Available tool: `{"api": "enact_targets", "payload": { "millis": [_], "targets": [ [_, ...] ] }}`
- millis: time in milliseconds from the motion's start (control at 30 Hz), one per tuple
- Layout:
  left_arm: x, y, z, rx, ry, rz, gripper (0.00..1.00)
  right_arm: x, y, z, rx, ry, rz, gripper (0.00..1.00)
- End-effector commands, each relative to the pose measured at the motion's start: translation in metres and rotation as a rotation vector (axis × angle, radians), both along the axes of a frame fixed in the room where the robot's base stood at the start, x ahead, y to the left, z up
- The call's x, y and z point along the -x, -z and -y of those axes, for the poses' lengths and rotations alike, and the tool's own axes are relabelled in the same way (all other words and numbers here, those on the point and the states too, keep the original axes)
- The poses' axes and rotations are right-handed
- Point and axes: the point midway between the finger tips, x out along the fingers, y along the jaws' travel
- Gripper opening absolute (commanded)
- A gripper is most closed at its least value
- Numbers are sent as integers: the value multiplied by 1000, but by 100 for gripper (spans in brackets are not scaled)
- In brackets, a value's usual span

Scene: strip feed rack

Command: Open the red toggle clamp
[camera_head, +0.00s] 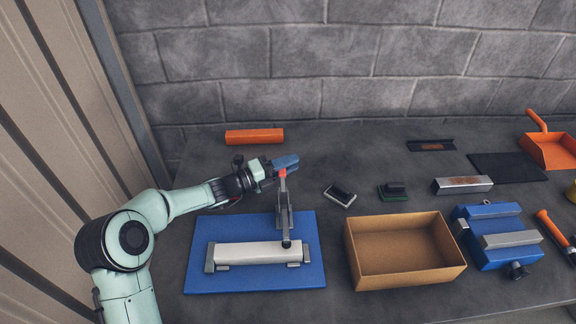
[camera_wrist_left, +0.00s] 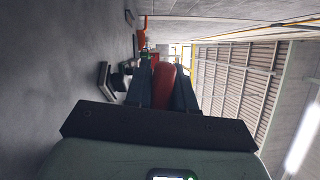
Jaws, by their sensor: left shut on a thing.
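The toggle clamp (camera_head: 284,212) is a grey metal linkage standing at the back of a blue base plate (camera_head: 203,240). Its dark-tipped spindle (camera_head: 287,243) is over the right part of a pale bar (camera_head: 255,252); I cannot tell whether it touches. My left gripper (camera_head: 287,164) is shut on the clamp's red handle (camera_head: 283,173), at the top of the linkage. In the left wrist view the red handle (camera_wrist_left: 163,86) shows between the two dark fingers (camera_wrist_left: 165,85). Most of the handle is hidden by the gripper in the head view. My right gripper is not in view.
An open cardboard box (camera_head: 358,258) stands right of the plate, with a blue vise (camera_head: 488,255) beyond it. Small blocks (camera_head: 341,195) (camera_head: 394,190) lie behind the box. An orange bar (camera_head: 254,136) lies near the wall. A grey bar (camera_head: 462,184) and orange dustpan (camera_head: 553,150) are farther right.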

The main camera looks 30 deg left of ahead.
Motion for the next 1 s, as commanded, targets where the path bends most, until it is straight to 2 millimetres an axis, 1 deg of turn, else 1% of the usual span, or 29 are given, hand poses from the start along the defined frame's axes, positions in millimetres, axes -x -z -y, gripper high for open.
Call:
{"api": "enact_targets", "payload": {
  "millis": [267,500,1000],
  "targets": [
    [5,-21,3,-130,1,214,0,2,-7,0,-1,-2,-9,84],
    [13,-36,8,-250,0,409,0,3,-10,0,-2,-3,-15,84],
    [38,-59,23,-490,0,801,0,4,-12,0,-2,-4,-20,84]
  ]
}}
